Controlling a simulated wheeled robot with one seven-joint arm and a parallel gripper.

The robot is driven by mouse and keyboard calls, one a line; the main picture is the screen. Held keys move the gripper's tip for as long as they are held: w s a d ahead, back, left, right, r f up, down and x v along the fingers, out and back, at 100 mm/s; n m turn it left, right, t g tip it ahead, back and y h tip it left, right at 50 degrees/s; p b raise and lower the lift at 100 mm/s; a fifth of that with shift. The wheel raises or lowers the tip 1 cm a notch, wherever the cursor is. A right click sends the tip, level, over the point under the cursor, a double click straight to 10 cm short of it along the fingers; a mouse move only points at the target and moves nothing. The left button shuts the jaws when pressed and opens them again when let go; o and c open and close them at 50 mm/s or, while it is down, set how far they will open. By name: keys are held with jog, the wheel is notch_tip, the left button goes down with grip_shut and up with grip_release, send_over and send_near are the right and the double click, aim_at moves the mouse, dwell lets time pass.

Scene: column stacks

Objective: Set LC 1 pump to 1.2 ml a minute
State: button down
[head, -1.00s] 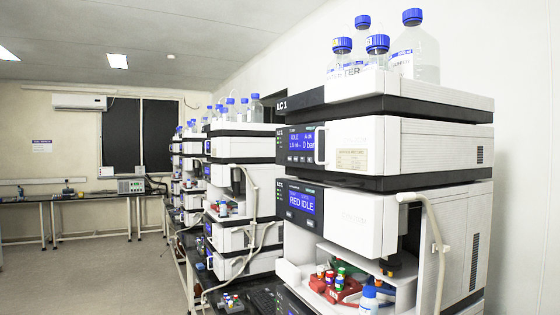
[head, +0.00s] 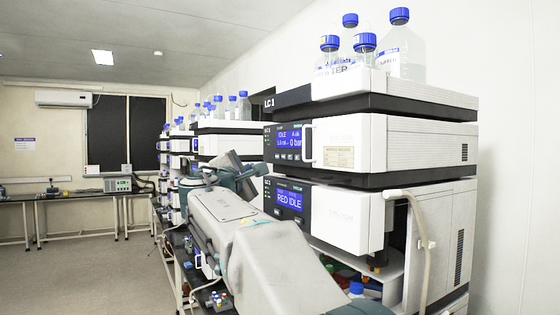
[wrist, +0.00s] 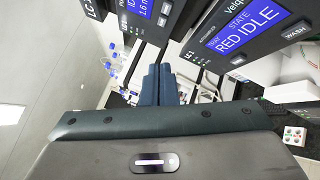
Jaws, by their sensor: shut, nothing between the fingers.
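The LC 1 stack label (head: 270,102) is at its top. Below it, the LC 1 pump has a blue display (head: 290,139) with IDLE, a flow line and 0 bar; the flow figure is too small to read surely. Small keys (head: 287,157) sit under that display. In the wrist view the pump display (wrist: 140,6) is cut off by the top edge. Below the pump, another module's display reads RED IDLE (head: 290,199); it also shows in the wrist view (wrist: 243,28). My gripper (wrist: 160,70) is shut and empty, apart from the panels. In the head view its fingertips are not clearly made out.
Solvent bottles (head: 398,45) stand on top of the stack. A white handle (head: 309,146) sticks out beside the pump display, and a pale tube (head: 420,225) hangs at the lower front. More stacks (head: 220,140) stand behind. The aisle floor (head: 110,275) at left is clear.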

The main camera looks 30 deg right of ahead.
aim_at(291, 157)
jog(key=r, duration=0.1)
jog(key=r+n, duration=0.1)
jog(key=shift+w+a+r+t+h, duration=0.25)
jog(key=shift+w+r+t+h, duration=0.05)
jog(key=shift+w+t+h, duration=0.1)
jog(key=shift+d, duration=0.15)
jog(key=d, duration=0.8)
jog(key=shift+w+d, duration=0.15)
jog(key=shift+d, duration=0.15)
jog(key=shift+d, duration=0.1)
dwell(1.6)
jog(key=shift+d, duration=0.35)
